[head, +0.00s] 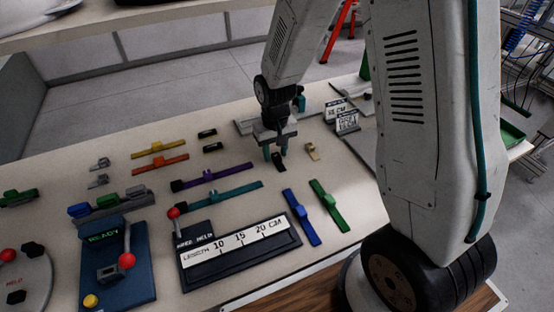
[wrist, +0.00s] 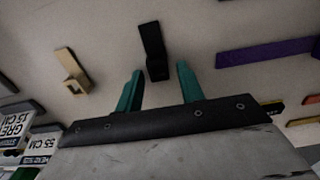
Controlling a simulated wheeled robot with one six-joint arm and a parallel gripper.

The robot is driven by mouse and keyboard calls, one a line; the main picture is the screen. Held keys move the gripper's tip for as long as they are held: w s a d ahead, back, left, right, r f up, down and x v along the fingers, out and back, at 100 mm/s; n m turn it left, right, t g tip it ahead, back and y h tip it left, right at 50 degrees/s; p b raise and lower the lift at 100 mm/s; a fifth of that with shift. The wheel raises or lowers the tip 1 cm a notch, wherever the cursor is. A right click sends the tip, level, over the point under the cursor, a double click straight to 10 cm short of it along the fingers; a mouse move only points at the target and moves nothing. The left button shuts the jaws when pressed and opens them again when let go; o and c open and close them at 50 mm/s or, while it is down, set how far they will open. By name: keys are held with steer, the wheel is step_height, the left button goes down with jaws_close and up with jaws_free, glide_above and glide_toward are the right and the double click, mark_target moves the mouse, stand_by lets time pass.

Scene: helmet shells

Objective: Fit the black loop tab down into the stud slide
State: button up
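The black loop tab (head: 279,162) lies on the pale table under my gripper (head: 276,153). In the wrist view the black loop tab (wrist: 153,52) is a dark strip with a thicker block at its near end. My gripper's teal fingers (wrist: 158,80) are spread apart, and the block lies just beyond and between their tips. No contact shows. I cannot tell for sure which part is the stud slide. Two small grey fittings (head: 98,172) and a grey rail (head: 115,207) with coloured blocks stand at the left of the table.
A tan tab (head: 312,151) lies close right of my gripper. Purple (head: 215,177), teal (head: 222,198), blue (head: 300,217) and green (head: 328,206) straps lie nearby. A length gauge (head: 240,252) and a blue READY station (head: 116,265) with a red-knobbed lever stand in front.

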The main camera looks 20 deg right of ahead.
jaws_close()
steer(key=shift+r, duration=0.1)
